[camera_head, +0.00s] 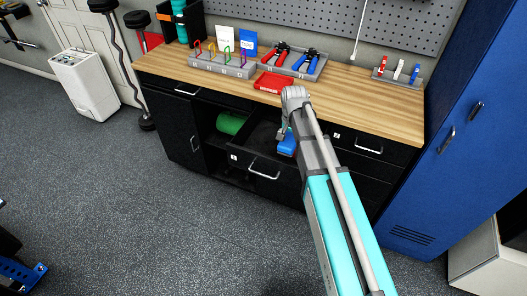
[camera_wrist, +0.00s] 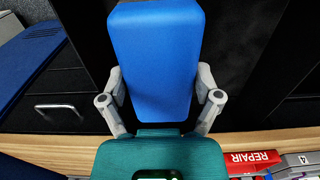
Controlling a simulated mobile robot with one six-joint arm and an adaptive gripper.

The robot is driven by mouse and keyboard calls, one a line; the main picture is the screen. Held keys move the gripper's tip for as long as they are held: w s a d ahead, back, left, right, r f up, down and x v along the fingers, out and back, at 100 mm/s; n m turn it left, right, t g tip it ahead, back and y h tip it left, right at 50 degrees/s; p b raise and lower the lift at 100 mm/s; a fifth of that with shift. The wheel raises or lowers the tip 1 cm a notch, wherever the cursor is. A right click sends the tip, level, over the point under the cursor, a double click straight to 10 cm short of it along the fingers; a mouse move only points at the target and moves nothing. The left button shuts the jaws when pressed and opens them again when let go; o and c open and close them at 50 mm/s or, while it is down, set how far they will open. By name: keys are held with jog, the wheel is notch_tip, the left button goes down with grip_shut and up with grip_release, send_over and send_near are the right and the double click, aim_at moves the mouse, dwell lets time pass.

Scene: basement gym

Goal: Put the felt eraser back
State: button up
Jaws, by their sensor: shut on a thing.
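The felt eraser is a blue block (camera_head: 287,145), and it fills the middle of the wrist view (camera_wrist: 155,55). My gripper (camera_head: 289,133) is shut on it, with one finger on each side in the wrist view (camera_wrist: 160,82). In the head view the eraser hangs below my gripper, at the right part of a pulled-out black drawer (camera_head: 262,163) under the workbench. The drawer's inside looks dark, and my arm hides part of its right side. I cannot tell whether the eraser touches the drawer.
The wooden benchtop (camera_head: 370,118) holds a red tray (camera_head: 273,82), a grey tray of pliers (camera_head: 300,66), a slotted rack (camera_head: 222,67) and a marker holder (camera_head: 396,76). A green roll (camera_head: 230,123) lies in the open cabinet bay. A blue locker (camera_head: 460,150) stands right. The floor in front is clear.

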jog(key=w+a+f+b, duration=0.4)
jog(key=w+a, duration=0.2)
jog(key=w, duration=0.1)
jog(key=b, duration=0.5)
send_over(264, 149)
jog(key=f, duration=0.5)
jog(key=shift+s+d, duration=0.25)
jog(key=shift+w+a+f+b, duration=0.25)
jog(key=shift+w+f+b, duration=0.05)
jog(key=shift+f+b, duration=0.25)
notch_tip(264, 149, down, 3)
jog(key=b, duration=0.3)
